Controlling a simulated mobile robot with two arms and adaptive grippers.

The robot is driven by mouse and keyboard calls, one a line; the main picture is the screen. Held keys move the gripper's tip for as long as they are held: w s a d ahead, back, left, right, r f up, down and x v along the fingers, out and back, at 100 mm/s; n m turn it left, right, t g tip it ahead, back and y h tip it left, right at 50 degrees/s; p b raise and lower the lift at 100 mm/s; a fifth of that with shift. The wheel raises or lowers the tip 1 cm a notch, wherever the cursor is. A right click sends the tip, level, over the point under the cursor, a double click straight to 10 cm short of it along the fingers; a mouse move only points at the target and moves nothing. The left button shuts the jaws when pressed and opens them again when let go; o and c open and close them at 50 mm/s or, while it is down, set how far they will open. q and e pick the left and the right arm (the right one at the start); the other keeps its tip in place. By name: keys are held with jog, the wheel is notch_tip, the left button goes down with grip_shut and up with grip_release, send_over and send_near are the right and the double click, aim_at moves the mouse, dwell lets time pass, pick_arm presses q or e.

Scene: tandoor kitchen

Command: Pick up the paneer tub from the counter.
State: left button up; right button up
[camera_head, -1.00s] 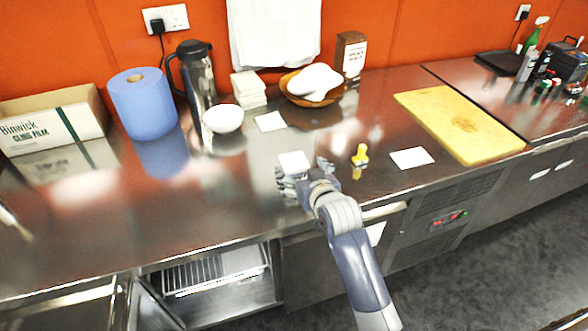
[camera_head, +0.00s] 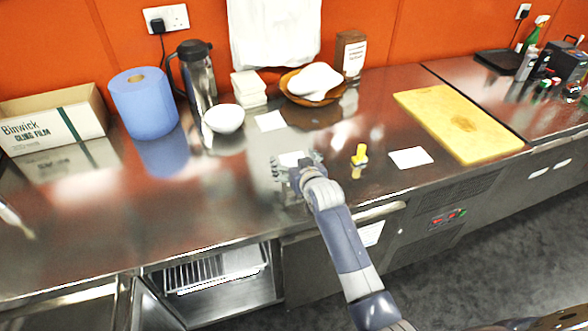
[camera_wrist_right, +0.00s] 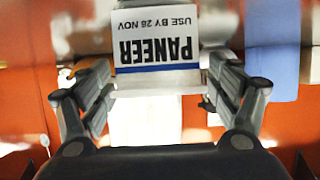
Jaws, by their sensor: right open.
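The paneer tub (camera_head: 291,159) is a small white tub on the steel counter (camera_head: 230,190), partly hidden by my right gripper in the head view. In the right wrist view, the tub (camera_wrist_right: 157,42) shows its upside-down "PANEER" label with a blue stripe. My right gripper (camera_head: 297,167) is open, low at the tub. In the right wrist view its fingers (camera_wrist_right: 150,68) stand to either side of the tub. I cannot tell whether they touch it. My left gripper is not in view.
A white bowl (camera_head: 224,118), another card (camera_head: 269,121) and a bread basket (camera_head: 290,93) stand behind. A blue roll (camera_head: 143,104) is left.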

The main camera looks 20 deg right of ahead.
jog(key=c, duration=1.3)
jog(key=shift+r, duration=0.2)
